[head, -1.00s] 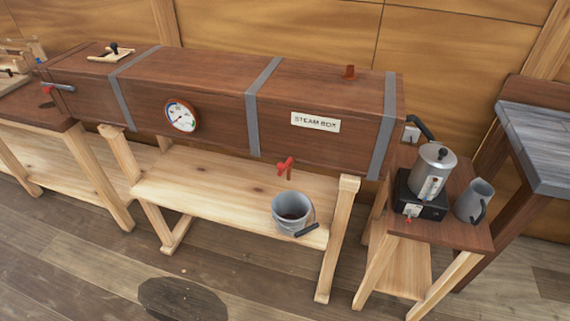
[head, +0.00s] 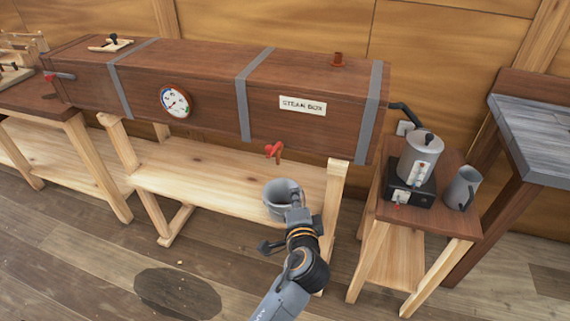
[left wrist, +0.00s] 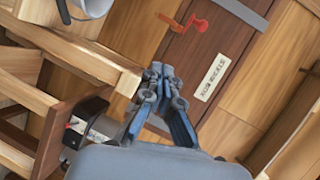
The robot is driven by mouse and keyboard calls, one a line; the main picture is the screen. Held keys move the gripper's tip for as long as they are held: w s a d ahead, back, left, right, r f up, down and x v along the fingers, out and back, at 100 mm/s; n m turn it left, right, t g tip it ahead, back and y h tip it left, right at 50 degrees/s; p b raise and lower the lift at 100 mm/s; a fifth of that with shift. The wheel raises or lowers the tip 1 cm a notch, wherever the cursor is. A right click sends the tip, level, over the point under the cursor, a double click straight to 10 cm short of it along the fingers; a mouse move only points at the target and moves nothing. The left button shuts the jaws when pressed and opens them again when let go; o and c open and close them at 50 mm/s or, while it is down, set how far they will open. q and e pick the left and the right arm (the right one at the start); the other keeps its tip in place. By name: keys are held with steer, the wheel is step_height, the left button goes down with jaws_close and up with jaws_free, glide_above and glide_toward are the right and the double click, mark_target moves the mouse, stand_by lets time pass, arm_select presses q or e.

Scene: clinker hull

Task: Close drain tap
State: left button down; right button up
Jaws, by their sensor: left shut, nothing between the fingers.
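The red drain tap (head: 274,150) sticks out under the front lower edge of the wooden steam box (head: 210,95), above the shelf. In the left wrist view the tap (left wrist: 196,23) shows at the top, with its red handle turned out to the side of its body. My left gripper (head: 295,197) is shut and empty. In the head view it is in front of the bucket and below the tap, apart from the tap. In the left wrist view its closed fingertips (left wrist: 158,70) point toward the box front. My right gripper is not in view.
A grey bucket (head: 280,190) stands on the shelf under the tap, partly hidden by my left gripper. A side table at right holds a kettle (head: 420,155) on a black burner and a grey jug (head: 462,188). Clear floor lies in front.

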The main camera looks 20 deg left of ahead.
arm_select(q)
step_height(320, 180, up, 5)
steer(key=y, duration=0.1)
steer(key=w+a+f+p, duration=0.2)
steer(key=w+a+p, duration=0.1)
steer(key=w+a, duration=0.5)
steer(key=shift+w+t, duration=0.3)
steer(key=shift+w, duration=0.85)
steer(key=shift+f, duration=0.1)
steer(key=shift+s+a+h+p, duration=0.1)
steer(key=shift+a+h+p, duration=0.35)
steer(key=shift+p, duration=0.2)
steer(key=shift+m, duration=0.3)
